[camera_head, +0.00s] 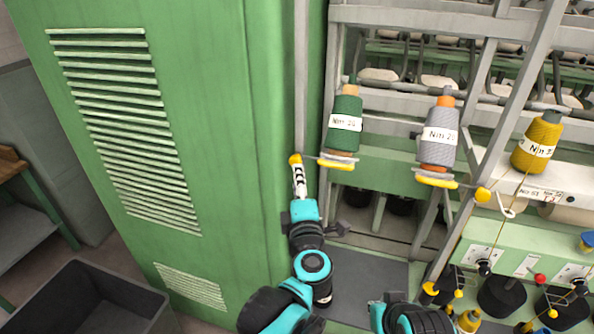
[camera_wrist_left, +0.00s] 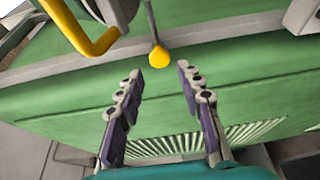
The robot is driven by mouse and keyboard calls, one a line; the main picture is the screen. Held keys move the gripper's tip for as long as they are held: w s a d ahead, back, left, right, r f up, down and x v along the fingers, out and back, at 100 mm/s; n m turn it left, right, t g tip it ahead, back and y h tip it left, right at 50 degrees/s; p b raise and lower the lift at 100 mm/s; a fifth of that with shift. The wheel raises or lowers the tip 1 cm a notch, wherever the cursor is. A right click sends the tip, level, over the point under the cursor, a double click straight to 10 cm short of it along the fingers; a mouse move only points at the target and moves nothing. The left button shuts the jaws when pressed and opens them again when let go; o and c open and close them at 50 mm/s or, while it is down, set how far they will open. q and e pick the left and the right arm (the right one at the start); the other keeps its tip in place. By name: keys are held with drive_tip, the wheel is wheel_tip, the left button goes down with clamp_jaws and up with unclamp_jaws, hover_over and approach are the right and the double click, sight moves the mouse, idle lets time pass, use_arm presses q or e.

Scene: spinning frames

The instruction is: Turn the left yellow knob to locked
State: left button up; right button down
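The left yellow knob (camera_head: 295,158) is a small rounded cap at the lower end of a thin grey rod beside the green cabinet. In the left wrist view the knob (camera_wrist_left: 159,57) hangs just beyond my fingertips, roughly between their lines. My left gripper (camera_head: 298,172) reaches up to the knob from below. In the left wrist view its two fingers (camera_wrist_left: 160,73) are spread apart with nothing between them; contact with the knob cannot be told. A second yellow knob (camera_head: 483,194) is farther right. Part of my right arm shows at the bottom; its gripper does not show.
The large green cabinet (camera_head: 190,60) stands left of the knob. Green (camera_head: 345,125) and grey (camera_head: 440,135) yarn bobbins stand to the right, above yellow brackets. One yellow bracket (camera_wrist_left: 75,28) is close at upper left in the left wrist view. A dark bin (camera_head: 85,300) is at lower left.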

use_arm(q)
drive_tip(key=s, duration=0.6)
drive_tip(key=shift+d, duration=0.25)
drive_tip(key=s+a+f+m+g+h+b, duration=0.25)
drive_tip(key=f+m+b, duration=0.35)
drive_tip(key=f, duration=0.3)
drive_tip(key=s+a+f+m+g+h+b, duration=0.1)
drive_tip(key=s+a+f+m+g+b, duration=0.15)
drive_tip(key=f+m+b, duration=0.55)
drive_tip(key=s+a+f+m+g+h+b, duration=0.25)
drive_tip(key=a+f+m, duration=0.2)
drive_tip(key=f, duration=0.65)
drive_tip(key=s+a+f+g+y+b, duration=0.3)
drive_tip(key=s+a+f, duration=0.5)
drive_tip(key=f, duration=0.3)
drive_tip(key=shift+a+y+b, duration=0.65)
drive_tip(key=shift+a+y, duration=0.05)
drive_tip(key=shift+a, duration=0.1)
drive_tip(key=shift+m, duration=0.25)
